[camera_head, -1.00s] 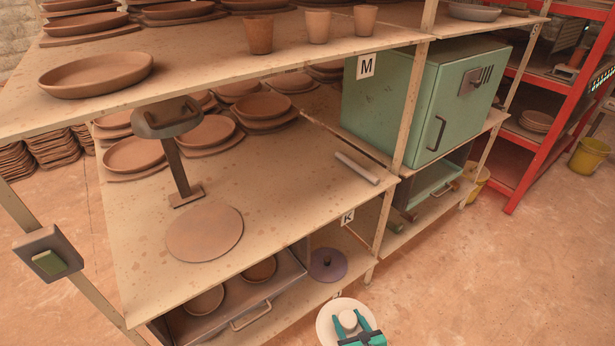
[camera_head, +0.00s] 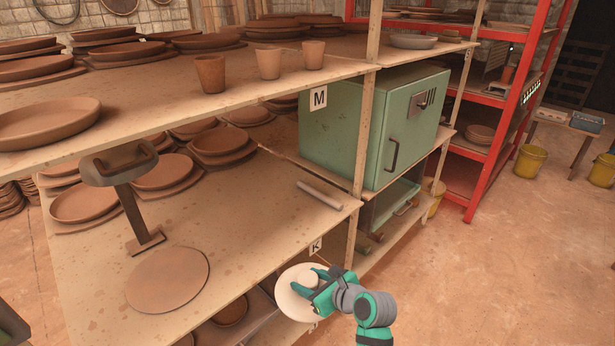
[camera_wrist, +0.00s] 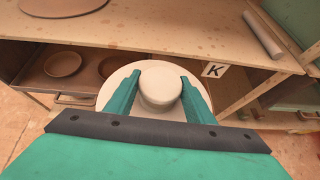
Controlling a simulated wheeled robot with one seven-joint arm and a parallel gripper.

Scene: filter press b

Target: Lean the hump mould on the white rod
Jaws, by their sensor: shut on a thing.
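The hump mould (camera_head: 290,297) is a pale disc with a round knob on one face. My gripper (camera_head: 314,284) is shut on its knob and holds it in front of the shelf edge near the K label. In the wrist view the knob (camera_wrist: 160,86) sits between the teal fingers, with the disc behind it. The white rod (camera_head: 320,194) lies on the middle shelf near its right front edge, clear of the mould. It also shows at the top right of the wrist view (camera_wrist: 263,36).
A brown round slab (camera_head: 168,279) lies on the middle shelf (camera_head: 235,235), left of the rod, with a dark stand (camera_head: 146,240) behind it. A green kiln (camera_head: 385,125) stands right of the rod. Shelf space between slab and rod is bare. The upper shelf (camera_head: 150,108) overhangs at the back.

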